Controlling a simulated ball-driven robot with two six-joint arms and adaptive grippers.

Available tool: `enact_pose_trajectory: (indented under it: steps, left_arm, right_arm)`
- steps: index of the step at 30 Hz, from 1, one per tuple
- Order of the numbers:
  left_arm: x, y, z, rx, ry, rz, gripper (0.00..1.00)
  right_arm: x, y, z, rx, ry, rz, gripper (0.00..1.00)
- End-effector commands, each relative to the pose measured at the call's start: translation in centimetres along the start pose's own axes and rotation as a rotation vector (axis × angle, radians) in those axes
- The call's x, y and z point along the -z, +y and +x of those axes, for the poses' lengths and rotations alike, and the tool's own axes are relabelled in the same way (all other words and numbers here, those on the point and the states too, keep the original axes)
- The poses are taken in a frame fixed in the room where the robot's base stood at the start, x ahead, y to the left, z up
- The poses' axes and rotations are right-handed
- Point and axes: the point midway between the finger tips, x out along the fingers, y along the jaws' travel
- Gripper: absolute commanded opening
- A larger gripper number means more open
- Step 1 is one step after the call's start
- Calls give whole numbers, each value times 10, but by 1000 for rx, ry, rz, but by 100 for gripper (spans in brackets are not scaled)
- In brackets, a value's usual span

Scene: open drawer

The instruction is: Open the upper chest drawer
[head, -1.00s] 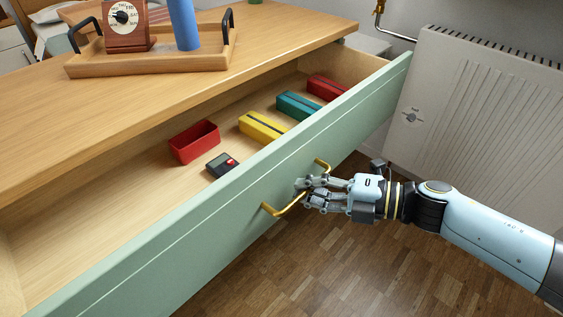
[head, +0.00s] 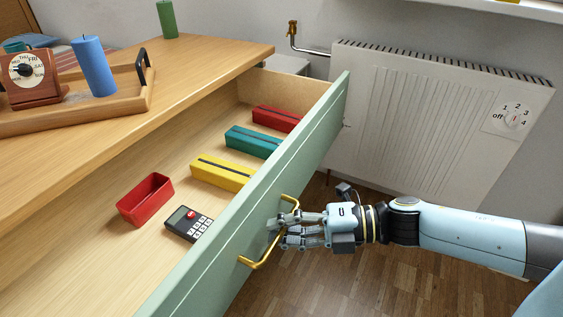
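The upper chest drawer has a pale green front (head: 310,135) and stands well open from the wooden chest (head: 190,70). Its brass bar handle (head: 256,263) is on the outer face. My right gripper (head: 279,232) comes in from the right with its fingers closed about the middle of the handle. The fingers hide that part of the bar. My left gripper is not in view.
The drawer holds a red open box (head: 146,199), a calculator (head: 188,223) and yellow (head: 222,173), teal (head: 252,142) and red (head: 276,118) cases. A radiator (head: 430,120) stands beyond the drawer's far end. Parquet floor (head: 390,285) is clear below my arm.

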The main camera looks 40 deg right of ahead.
Motion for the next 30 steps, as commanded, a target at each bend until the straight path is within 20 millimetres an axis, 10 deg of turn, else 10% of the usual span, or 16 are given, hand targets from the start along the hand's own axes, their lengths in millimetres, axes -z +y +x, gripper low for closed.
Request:
enact_pose_trajectory:
  steps: [5, 18, 30]
  left_arm:
    - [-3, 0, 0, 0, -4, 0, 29]
    - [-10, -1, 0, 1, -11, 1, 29]
    - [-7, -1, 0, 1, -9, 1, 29]
  right_arm:
    - [0, -1, 0, 2, 0, -1, 34]
    - [0, -2, -5, 5, 1, -1, 34]
    - [1, -3, -84, 9, 3, -1, 34]
